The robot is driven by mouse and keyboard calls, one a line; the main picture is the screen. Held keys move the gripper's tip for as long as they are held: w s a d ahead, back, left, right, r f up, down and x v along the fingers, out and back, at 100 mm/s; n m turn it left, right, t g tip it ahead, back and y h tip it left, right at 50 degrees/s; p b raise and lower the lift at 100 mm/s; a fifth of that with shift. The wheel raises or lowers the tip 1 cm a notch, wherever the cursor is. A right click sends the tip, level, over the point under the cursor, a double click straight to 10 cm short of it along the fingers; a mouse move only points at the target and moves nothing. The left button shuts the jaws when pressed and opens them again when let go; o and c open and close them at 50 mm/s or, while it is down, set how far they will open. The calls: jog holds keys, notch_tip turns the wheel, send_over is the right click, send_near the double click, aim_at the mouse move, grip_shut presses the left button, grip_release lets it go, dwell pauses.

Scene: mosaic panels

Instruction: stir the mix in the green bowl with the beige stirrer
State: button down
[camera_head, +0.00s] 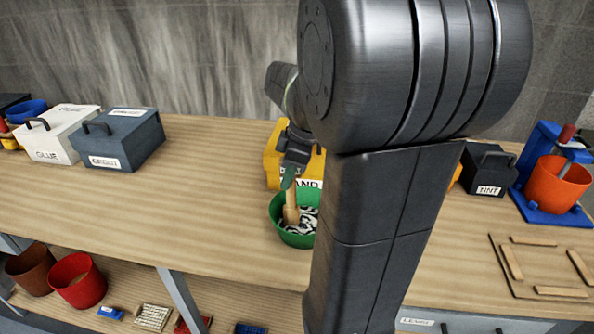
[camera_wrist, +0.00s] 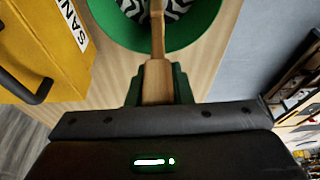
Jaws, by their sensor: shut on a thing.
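The green bowl (camera_head: 275,211) stands on the workbench, partly hidden by my arm in the head view. It holds a black-and-white streaked mix (camera_head: 301,222). The beige stirrer (camera_head: 291,206) reaches down into the bowl, nearly upright. My gripper (camera_head: 290,178) is above the bowl and shut on the stirrer's upper end. In the wrist view, the gripper's green fingers (camera_wrist: 158,88) sit on both sides of the stirrer's thick handle (camera_wrist: 157,80). The thin shaft runs into the green bowl (camera_wrist: 190,38) over the streaked mix (camera_wrist: 178,8). The stirrer's lower tip is out of view.
A yellow sand box (camera_head: 273,160) stands right behind the bowl. Left are a dark grout box (camera_head: 135,140) and a white glue box (camera_head: 72,140). Right are a dark tint box (camera_head: 487,172) and an orange bucket (camera_head: 556,186) on a blue stand. The bench left of the bowl is clear.

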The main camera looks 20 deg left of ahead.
jog(key=shift+w+d+f, duration=0.15)
jog(key=shift+d, duration=0.6)
jog(key=shift+w+d+f, duration=0.1)
jog(key=shift+d, duration=0.6)
jog(key=shift+f+b, duration=0.35)
jog(key=shift+b, duration=0.05)
dwell(0.8)
jog(key=shift+r, duration=0.15)
jog(key=shift+w, duration=0.15)
dwell(0.6)
